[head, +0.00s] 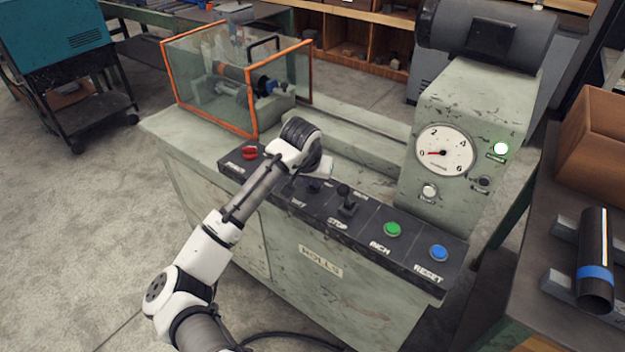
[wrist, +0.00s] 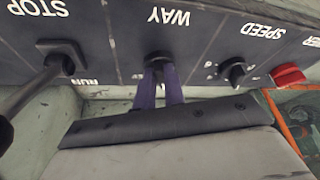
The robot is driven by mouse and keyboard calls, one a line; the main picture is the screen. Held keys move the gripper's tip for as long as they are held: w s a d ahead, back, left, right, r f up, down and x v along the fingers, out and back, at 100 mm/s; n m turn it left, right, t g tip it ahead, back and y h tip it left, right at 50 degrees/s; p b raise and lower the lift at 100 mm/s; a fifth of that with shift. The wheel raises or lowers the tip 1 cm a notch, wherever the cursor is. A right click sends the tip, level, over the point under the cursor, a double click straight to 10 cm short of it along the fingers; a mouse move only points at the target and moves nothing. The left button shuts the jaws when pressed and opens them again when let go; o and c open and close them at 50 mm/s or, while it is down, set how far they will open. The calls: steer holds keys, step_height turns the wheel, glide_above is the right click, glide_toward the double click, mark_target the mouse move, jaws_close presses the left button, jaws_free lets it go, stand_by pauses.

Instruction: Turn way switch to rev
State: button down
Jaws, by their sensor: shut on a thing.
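The way switch (wrist: 158,59) is a small dark knob on the black control panel (head: 265,172), under the white word WAY in the wrist view, which shows the panel upside down. My gripper (wrist: 160,72) has its two purple fingers closed on this knob, one on each side. In the head view my gripper (head: 314,185) reaches down to the panel, left of the stop lever, and its wrist and fingers hide the way switch. The fingers cover most of the knob, so I cannot tell which setting it points to.
The stop lever (head: 346,201) stands close to the right of my gripper. The speed knob (wrist: 235,70) and red power knob (head: 249,152) lie to its left. Further right are the green inch button (head: 392,229) and blue reset button (head: 438,252). A glass guard (head: 255,95) stands behind.

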steer(key=m, duration=0.1)
steer(key=m+h, duration=0.1)
steer(key=m, duration=0.1)
steer(key=m+g, duration=0.1)
steer(key=m, duration=0.1)
steer(key=shift+w+a+h, duration=0.2)
steer(key=shift+a+h, duration=0.15)
steer(key=shift+h, duration=0.05)
steer(key=m, duration=0.2)
steer(key=m+g+h, duration=0.1)
steer(key=m, duration=0.1)
steer(key=m+g, duration=0.1)
steer(key=m, duration=0.1)
steer(key=shift+w+a, duration=0.2)
steer(key=shift+w, duration=0.1)
steer(key=c, duration=1.5)
jaws_free()
steer(key=shift+a+r, duration=0.1)
steer(key=shift+b+v, duration=0.9)
steer(key=shift+v, duration=5.9)
steer(key=shift+a, duration=0.15)
